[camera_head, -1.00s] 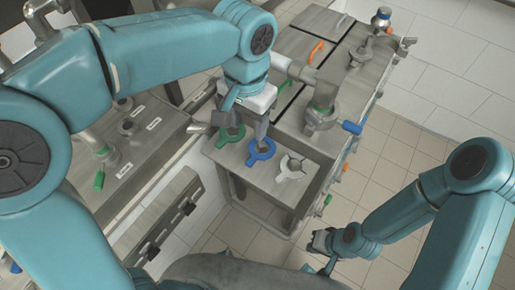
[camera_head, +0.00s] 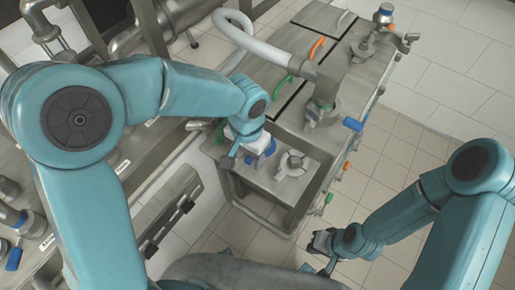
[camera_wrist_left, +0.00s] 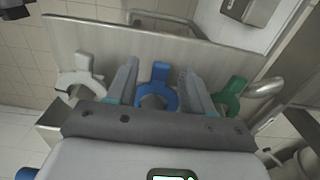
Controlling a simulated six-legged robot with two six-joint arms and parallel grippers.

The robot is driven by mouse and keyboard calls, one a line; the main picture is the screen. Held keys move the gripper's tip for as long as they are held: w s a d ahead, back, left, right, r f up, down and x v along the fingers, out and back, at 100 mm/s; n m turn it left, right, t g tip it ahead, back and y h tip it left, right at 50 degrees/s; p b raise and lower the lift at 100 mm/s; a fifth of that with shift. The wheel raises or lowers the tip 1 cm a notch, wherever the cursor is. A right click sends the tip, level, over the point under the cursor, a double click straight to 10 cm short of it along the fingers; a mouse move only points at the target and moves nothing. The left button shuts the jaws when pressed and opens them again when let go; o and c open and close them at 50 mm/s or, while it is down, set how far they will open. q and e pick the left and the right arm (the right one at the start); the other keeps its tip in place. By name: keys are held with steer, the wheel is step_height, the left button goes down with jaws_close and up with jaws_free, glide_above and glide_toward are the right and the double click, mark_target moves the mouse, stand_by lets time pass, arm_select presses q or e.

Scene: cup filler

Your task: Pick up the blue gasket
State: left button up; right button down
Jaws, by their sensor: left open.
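The blue gasket (camera_wrist_left: 160,73), a ring with a tab, sits between the two spread fingers of my left gripper (camera_wrist_left: 157,68) in the left wrist view. The fingers stand on either side of it and are open. In the head view the blue gasket (camera_head: 269,148) is mostly hidden behind my left gripper (camera_head: 255,157), which is low over the metal cart top. My right gripper (camera_head: 322,252) hangs away from the cart at the lower right, and its jaw opening is too small to make out.
A white gasket (camera_head: 291,165) lies right of the blue one on the cart top. A green gasket (camera_wrist_left: 231,97) lies on its other side, close to a finger. A nozzle (camera_head: 322,108) with a blue handle and a pale hose (camera_head: 262,50) stand behind.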

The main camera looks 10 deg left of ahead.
arm_select(q)
jaws_close()
